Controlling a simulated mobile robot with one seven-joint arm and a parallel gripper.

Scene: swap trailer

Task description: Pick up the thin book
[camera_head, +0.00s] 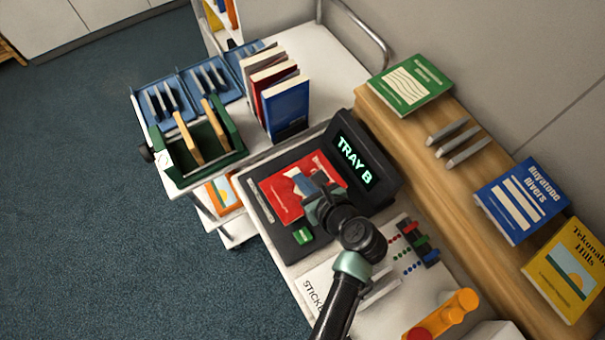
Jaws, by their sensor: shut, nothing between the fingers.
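A thin red book (283,198) with a white and blue cover design lies flat on the black pad (258,192) in front of the screen reading "TRAY B". My gripper (314,203) is over the right part of the red book, pointing down at it. It is shut and empty. The gripper and wrist cover part of the book's right side, and I cannot tell whether the fingertips touch it.
The TRAY B screen (355,160) stands close behind my gripper. Upright books (287,108), blue racks (206,76) and a green tray (229,133) stand on the cart at the upper left. A wooden shelf (462,193) with display books runs along the right. Open floor lies left.

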